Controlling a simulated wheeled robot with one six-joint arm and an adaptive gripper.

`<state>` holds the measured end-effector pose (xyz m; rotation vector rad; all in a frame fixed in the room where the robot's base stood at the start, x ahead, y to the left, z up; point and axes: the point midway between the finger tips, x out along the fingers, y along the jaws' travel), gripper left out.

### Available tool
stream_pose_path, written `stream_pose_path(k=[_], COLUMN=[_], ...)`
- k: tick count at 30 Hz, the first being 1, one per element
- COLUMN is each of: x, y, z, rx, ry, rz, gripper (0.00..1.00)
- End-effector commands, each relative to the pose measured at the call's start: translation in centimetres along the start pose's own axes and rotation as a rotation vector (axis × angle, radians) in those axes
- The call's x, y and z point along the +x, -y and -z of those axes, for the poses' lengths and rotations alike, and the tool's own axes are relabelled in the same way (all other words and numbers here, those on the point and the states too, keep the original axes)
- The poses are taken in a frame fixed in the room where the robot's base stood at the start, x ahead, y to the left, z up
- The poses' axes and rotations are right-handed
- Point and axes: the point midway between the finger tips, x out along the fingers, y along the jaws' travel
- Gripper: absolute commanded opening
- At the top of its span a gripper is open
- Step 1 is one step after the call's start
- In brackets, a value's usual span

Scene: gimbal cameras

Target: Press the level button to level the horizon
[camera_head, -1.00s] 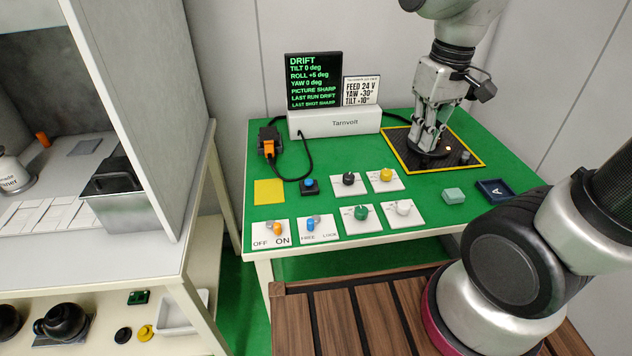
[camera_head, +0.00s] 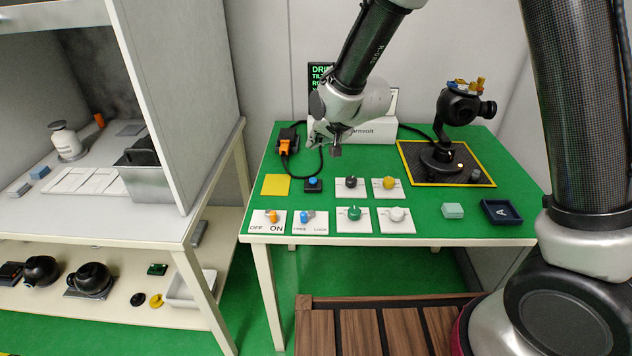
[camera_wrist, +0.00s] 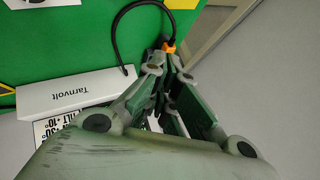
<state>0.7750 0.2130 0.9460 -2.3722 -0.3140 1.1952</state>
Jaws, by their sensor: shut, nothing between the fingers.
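A black gimbal camera (camera_head: 455,112) stands upright on a dark pad (camera_head: 415,165) with a yellow border at the right of the green table. A small pale spot and a grey knob-like piece (camera_head: 475,175) are near its base. A blue round button (camera_head: 313,181) sits on a small black box at the left of the table. I cannot tell which of these is the level button. My gripper (camera_head: 336,151) is shut and empty, raised in front of the Tarnvolt box, apart from the buttons. Its closed fingers (camera_wrist: 168,52) show in the wrist view.
The white Tarnvolt box (camera_head: 378,132) and the drift screen (camera_head: 318,76) behind it are partly hidden by my arm. An orange-and-black device (camera_head: 288,140) with a cable, several knob plates, a yellow square (camera_head: 276,185) and a blue tray (camera_head: 501,211) lie on the table.

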Motion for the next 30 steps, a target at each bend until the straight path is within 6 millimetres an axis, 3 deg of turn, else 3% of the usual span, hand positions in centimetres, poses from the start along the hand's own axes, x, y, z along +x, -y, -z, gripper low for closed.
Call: stream_pose_path(k=[14, 30], x=[0.3, 5.0], y=[-0.3, -3.7], z=[-0.2, -3.7], rx=[0.017, 0.016], ry=[-0.001, 0.002], rz=[-0.001, -0.002], gripper=[0.00, 0.00])
